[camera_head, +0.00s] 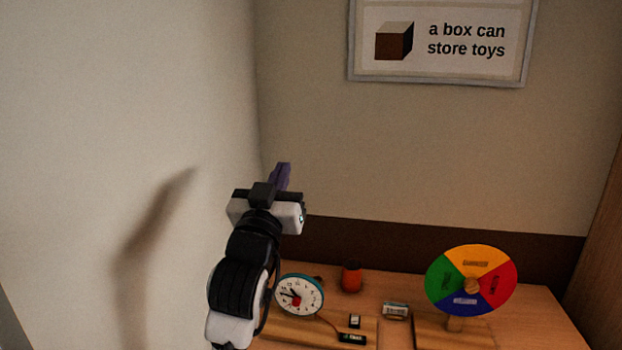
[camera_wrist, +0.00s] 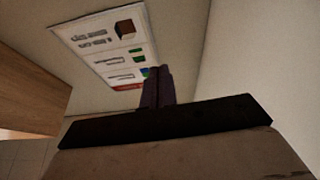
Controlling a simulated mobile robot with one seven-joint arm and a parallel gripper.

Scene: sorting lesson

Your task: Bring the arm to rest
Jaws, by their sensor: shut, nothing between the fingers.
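My gripper (camera_head: 282,172) is raised above the left part of the table, in front of the wall corner in the head view. Its purple fingers point up and are together, with nothing between them. In the wrist view the shut fingers (camera_wrist: 157,72) point toward the wall and overlap the lower edge of the poster. My arm comes up from the bottom of the head view and hides the table's left part.
On the wooden table (camera_head: 545,318) stand a toy clock (camera_head: 300,290), an orange-red round object (camera_head: 351,278), a small labelled block (camera_head: 396,311), dark pieces (camera_head: 352,338) and a four-coloured wheel (camera_head: 485,264). A poster (camera_head: 440,40) hangs on the back wall. A wall rises close at left.

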